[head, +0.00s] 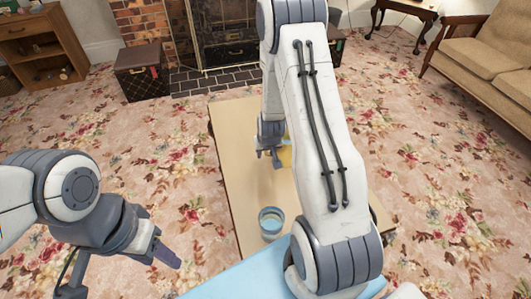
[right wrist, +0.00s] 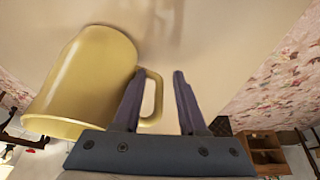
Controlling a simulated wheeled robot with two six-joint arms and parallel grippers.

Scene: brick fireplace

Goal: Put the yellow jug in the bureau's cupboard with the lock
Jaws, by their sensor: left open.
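The yellow jug (head: 286,156) stands on the light wooden table, mostly hidden in the head view behind my right arm. In the right wrist view the jug (right wrist: 85,80) is large at the left, with its handle (right wrist: 157,98) toward my gripper. My right gripper (right wrist: 158,80) is open, its fingers apart on either side of the handle's outer bar; I cannot tell whether they touch it. In the head view my right gripper (head: 268,153) is beside the jug. My left gripper (head: 166,256) is open and empty, low at the left. No lock shows clearly.
The table (head: 228,130) also bears a blue-and-clear cup (head: 271,222). A wooden cabinet (head: 38,48) with shelves stands at the far left, beside a dark trunk (head: 141,72) and the fireplace (head: 228,35). A sofa (head: 490,60) is at the right. Flowered carpet lies open left of the table.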

